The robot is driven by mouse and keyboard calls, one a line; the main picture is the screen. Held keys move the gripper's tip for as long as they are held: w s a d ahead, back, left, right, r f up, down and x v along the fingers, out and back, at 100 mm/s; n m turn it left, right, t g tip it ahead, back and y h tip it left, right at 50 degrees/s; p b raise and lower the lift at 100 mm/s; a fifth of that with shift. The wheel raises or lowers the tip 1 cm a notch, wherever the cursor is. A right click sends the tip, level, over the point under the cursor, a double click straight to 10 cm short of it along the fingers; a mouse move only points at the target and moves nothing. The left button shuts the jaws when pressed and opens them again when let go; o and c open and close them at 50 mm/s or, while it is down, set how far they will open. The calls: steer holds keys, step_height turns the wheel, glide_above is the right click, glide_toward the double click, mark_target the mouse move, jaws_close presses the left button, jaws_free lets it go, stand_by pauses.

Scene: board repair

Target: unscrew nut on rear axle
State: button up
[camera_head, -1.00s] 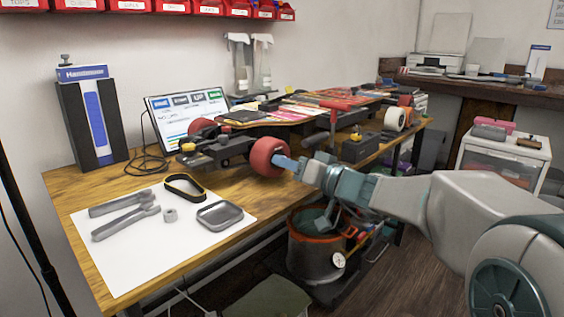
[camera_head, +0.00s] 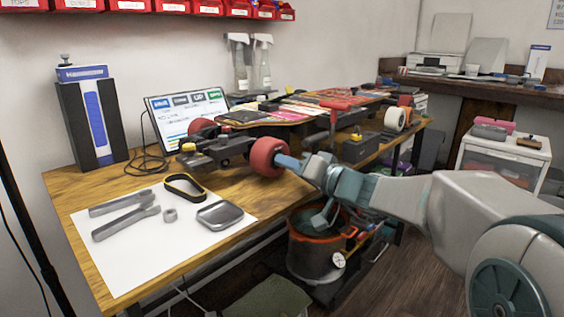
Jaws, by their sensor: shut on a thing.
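An electric skateboard lies upside down along the workbench, its deck underside (camera_head: 262,118) facing up. Its rear axle end carries a red wheel (camera_head: 268,156) at the bench's front edge, with a second red wheel (camera_head: 203,127) behind. My gripper (camera_head: 287,163) points left at the outer face of the near red wheel, its blue fingers at the hub. It is shut there; the nut on the axle is hidden by the fingers and too small to make out.
A white sheet (camera_head: 140,262) at the left of the bench holds wrenches (camera_head: 127,222), a black belt (camera_head: 185,188), a small grey ring (camera_head: 170,215) and a grey tray (camera_head: 219,216). A red-rimmed pot (camera_head: 314,256) stands below the bench edge, under my arm.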

steer(key=n, duration=0.4)
steer(key=shift+n, duration=0.9)
steer(key=shift+n, duration=2.9)
